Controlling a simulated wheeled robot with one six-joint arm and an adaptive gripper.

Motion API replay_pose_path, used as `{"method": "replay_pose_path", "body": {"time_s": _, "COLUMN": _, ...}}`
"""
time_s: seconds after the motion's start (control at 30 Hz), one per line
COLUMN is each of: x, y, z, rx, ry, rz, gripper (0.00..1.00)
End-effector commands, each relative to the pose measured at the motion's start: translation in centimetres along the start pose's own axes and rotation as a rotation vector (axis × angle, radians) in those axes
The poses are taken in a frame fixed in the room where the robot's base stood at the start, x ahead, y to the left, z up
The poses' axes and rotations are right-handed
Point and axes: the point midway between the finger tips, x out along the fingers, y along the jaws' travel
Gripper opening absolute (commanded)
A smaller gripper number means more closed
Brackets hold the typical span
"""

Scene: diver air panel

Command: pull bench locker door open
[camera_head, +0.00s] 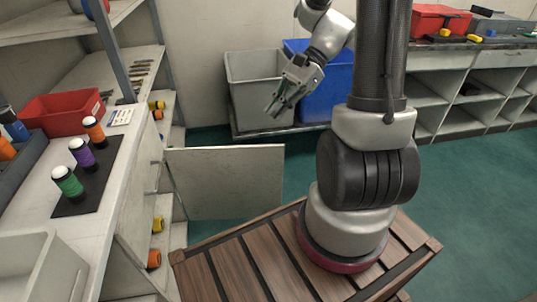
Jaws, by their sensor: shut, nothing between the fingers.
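The bench locker door (226,182) is a pale flat panel below the bench at the left. It stands swung out from the bench front, with its broad face toward the camera. Shelves with orange and yellow items show beside its hinge side. My gripper (272,108) is above and behind the door's free edge, in front of the grey bin. It points down and to the left, is shut and empty, and appears apart from the door. The locker's inside is mostly hidden.
A grey bin (258,92) and a blue bin (327,92) stand behind my gripper. The bench top (112,185) at left holds a red tray (62,112) and coloured bottles. Green floor is clear at right, before the shelving unit (465,90).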

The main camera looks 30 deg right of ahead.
Motion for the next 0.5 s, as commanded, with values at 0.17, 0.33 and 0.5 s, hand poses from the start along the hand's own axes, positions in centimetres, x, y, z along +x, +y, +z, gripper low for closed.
{"method": "replay_pose_path", "body": {"time_s": 0.17, "x": 2.5, "y": -3.7, "z": -4.9, "rx": 0.420, "ry": -0.278, "rz": -0.112, "gripper": 0.00}}
{"method": "replay_pose_path", "body": {"time_s": 0.33, "x": 4.7, "y": -6.6, "z": -10.8, "rx": 0.796, "ry": -0.553, "rz": -0.223, "gripper": 0.00}}
{"method": "replay_pose_path", "body": {"time_s": 0.5, "x": 7.0, "y": -8.2, "z": -18.2, "rx": 1.152, "ry": -0.845, "rz": -0.337, "gripper": 0.00}}
